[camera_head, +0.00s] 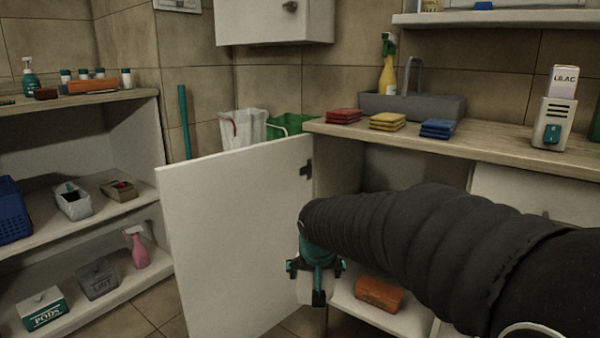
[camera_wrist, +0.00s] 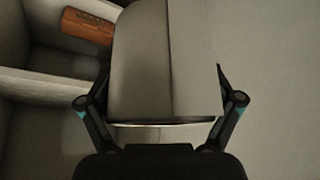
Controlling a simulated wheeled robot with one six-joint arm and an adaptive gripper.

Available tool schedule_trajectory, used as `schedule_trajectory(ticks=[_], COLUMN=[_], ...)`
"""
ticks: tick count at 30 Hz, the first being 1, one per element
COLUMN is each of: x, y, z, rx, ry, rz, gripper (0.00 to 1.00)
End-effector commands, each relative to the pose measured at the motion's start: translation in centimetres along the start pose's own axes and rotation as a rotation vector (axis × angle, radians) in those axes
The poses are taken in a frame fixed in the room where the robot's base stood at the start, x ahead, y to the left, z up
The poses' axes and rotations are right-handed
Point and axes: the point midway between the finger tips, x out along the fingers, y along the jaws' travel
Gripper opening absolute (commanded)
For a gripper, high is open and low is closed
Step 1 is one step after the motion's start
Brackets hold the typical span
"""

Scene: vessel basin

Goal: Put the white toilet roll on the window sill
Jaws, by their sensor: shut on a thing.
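My gripper (camera_head: 315,268) hangs low in front of the open cabinet, beside the inner edge of its open door. It is shut on a pale, rounded thing, which looks like the white toilet roll (camera_wrist: 145,60). In the wrist view my gripper (camera_wrist: 163,85) has one finger on each side of the roll, which fills the middle of the picture. In the head view the roll (camera_head: 304,289) shows only in part, behind the gripper. A white ledge (camera_head: 495,19) at the upper right, under a pale frame, looks like the window sill. A few things stand on it.
The white cabinet door (camera_head: 230,235) stands open left of my gripper. An orange-brown block (camera_head: 379,293) lies inside the cabinet. Shelves with bottles and boxes stand at the left.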

Motion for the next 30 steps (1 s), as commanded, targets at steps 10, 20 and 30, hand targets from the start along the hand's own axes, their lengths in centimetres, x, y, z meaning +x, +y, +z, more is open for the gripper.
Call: schedule_trajectory(ticks=[10, 20, 30], x=[7.4, 12.6, 14.7], y=[2.1, 9.2, 12.4], z=[0.2, 4.6, 8.6], rx=[-0.155, -0.038, 0.020], ry=[-0.010, -0.008, -0.007], rz=[-0.090, -0.020, 0.012], gripper=[0.53, 0.53, 0.53])
